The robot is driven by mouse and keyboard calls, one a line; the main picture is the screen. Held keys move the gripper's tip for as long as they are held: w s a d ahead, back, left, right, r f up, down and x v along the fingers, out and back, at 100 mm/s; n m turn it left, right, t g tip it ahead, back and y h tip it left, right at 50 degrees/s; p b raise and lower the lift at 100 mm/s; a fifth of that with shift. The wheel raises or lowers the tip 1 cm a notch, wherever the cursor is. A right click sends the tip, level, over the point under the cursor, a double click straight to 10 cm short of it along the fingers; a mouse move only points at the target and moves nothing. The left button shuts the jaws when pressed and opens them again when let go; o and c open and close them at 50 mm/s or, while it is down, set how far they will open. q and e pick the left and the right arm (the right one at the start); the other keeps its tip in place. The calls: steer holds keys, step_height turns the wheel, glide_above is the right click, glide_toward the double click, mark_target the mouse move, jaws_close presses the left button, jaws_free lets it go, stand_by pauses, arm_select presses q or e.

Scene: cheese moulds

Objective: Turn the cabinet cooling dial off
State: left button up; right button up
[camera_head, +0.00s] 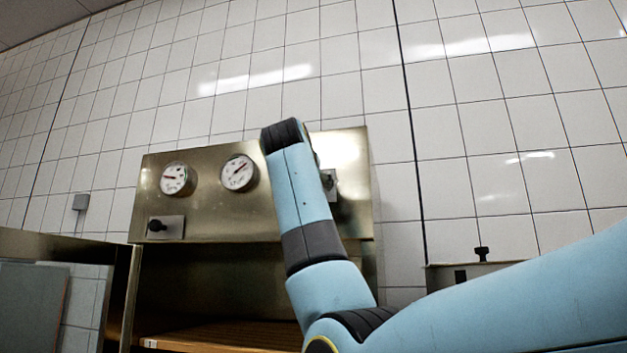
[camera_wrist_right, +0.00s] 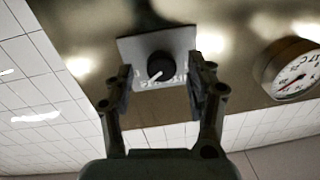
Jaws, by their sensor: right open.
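The cabinet's metal panel (camera_head: 205,215) carries a dial at its right end. In the head view my right arm hides most of this dial, and only part of its plate (camera_head: 330,186) shows. In the right wrist view the dial (camera_wrist_right: 161,66) is a round black knob with a pale pointer mark toward the lower left, on a grey plate with small unreadable lettering. My right gripper (camera_wrist_right: 162,84) is open, with one finger on each side of the knob and visible gaps between. Contact is not apparent. My left gripper is out of view.
Two round gauges (camera_head: 174,179) (camera_head: 238,172) sit on the panel left of my arm; one also shows in the right wrist view (camera_wrist_right: 290,72). A second black knob (camera_head: 157,225) is at the panel's lower left. A wooden shelf (camera_head: 215,335) lies below. White tiled wall stands behind.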

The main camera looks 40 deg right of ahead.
steer(key=shift+x, duration=1.15)
jaws_close()
